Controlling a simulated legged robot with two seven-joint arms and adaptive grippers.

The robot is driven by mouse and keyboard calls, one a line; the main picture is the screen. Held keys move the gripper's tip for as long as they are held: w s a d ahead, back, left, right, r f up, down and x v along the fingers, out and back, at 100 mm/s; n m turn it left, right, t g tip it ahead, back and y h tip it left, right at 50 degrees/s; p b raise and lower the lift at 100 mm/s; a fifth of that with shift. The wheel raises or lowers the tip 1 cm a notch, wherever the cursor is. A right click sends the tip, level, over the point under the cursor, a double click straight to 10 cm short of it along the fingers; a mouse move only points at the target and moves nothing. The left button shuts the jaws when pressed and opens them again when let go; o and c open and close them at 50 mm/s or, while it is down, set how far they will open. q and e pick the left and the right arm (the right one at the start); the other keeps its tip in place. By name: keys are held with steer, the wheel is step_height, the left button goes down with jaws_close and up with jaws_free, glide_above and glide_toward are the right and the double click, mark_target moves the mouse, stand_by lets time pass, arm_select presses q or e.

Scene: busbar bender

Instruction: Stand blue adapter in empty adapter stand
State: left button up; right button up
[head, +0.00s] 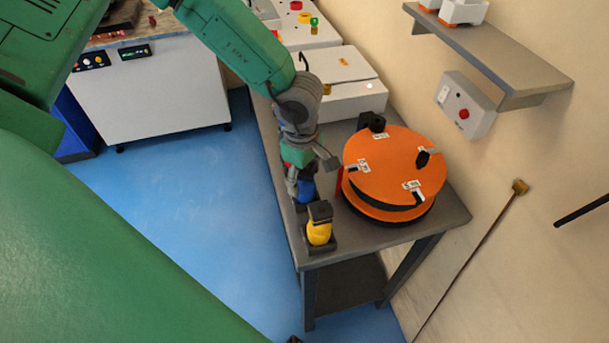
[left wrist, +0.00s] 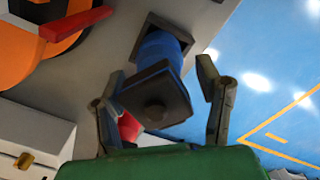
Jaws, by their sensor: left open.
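The blue adapter (head: 306,190) is on the grey table, partly hidden below my left gripper (head: 304,172). In the left wrist view its blue body (left wrist: 160,50) has a dark square cap with a round knob facing the camera. Its far end meets a dark square stand (left wrist: 181,29), and it looks upright there. My left gripper (left wrist: 158,80) is open, with one finger on each side of the adapter. The fingers look apart from it; contact cannot be told for certain. My right gripper is not in view.
A yellow adapter (head: 318,232) stands in a dark stand near the table's front end. An orange round turntable (head: 390,160) with black blocks is close on the right. White boxes (head: 345,85) are behind. A red piece (left wrist: 128,126) shows behind the gripper.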

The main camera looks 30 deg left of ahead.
arm_select(q)
steer(key=r, duration=1.1)
steer(key=shift+s+a+r, duration=0.1)
steer(key=shift+a+r, duration=0.1)
steer(key=shift+r, duration=0.1)
